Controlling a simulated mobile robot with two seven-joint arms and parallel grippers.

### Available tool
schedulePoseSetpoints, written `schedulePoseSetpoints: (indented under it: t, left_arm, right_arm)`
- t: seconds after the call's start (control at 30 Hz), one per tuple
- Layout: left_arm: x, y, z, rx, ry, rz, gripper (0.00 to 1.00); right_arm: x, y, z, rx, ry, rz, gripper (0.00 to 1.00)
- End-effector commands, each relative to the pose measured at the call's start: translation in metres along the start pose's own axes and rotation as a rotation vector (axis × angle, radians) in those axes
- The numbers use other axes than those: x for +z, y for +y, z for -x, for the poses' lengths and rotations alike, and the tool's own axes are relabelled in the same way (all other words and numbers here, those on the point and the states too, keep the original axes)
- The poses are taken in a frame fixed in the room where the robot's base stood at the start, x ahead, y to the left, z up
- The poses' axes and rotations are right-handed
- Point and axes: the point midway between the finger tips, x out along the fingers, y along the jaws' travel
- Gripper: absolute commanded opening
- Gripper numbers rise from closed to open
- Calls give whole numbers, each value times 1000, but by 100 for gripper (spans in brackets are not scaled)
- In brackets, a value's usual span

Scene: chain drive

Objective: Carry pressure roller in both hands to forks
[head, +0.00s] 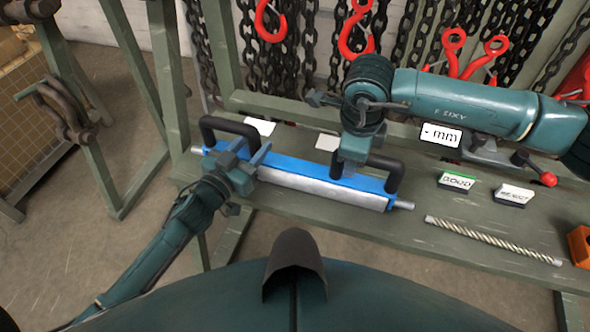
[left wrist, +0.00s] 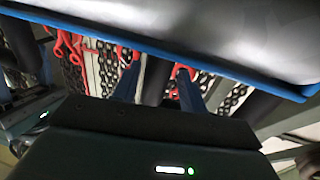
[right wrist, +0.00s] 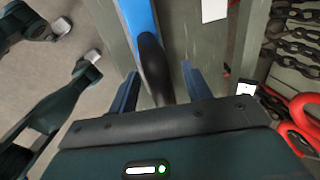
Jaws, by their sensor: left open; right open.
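The pressure roller (head: 320,185) lies along the green bench, a grey cylinder with a blue frame and two black handles. My left gripper (head: 254,155) is open at the left handle (head: 229,125); in the left wrist view a black handle (left wrist: 156,78) shows between its blue fingers (left wrist: 158,88). My right gripper (head: 340,168) is open, coming from above at the right handle (head: 396,172). In the right wrist view this handle (right wrist: 153,65) stands between the open fingers (right wrist: 157,85). I cannot make out which parts are the forks.
A twisted metal rod (head: 490,240), a green-edged label block (head: 456,181) and a second label block (head: 512,195) sit on the bench at right. An orange block (head: 579,245) is at the right edge. Chains and red hooks (head: 357,30) hang behind. Green frame posts stand at left.

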Motion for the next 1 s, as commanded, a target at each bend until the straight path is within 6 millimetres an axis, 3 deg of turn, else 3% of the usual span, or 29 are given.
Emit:
schedulePoseSetpoints:
  t: [0.4, 0.9, 1.0]
  left_arm:
    - [0, 0, -7, 0, 0, 0, 43]
    - [0, 0, -6, 0, 0, 0, 2]
    - [0, 0, -6, 0, 0, 0, 0]
  right_arm:
    - [0, 0, -7, 1, -1, 1, 49]
    - [0, 0, -6, 0, -1, 1, 8]
    - [0, 0, -6, 0, -1, 1, 0]
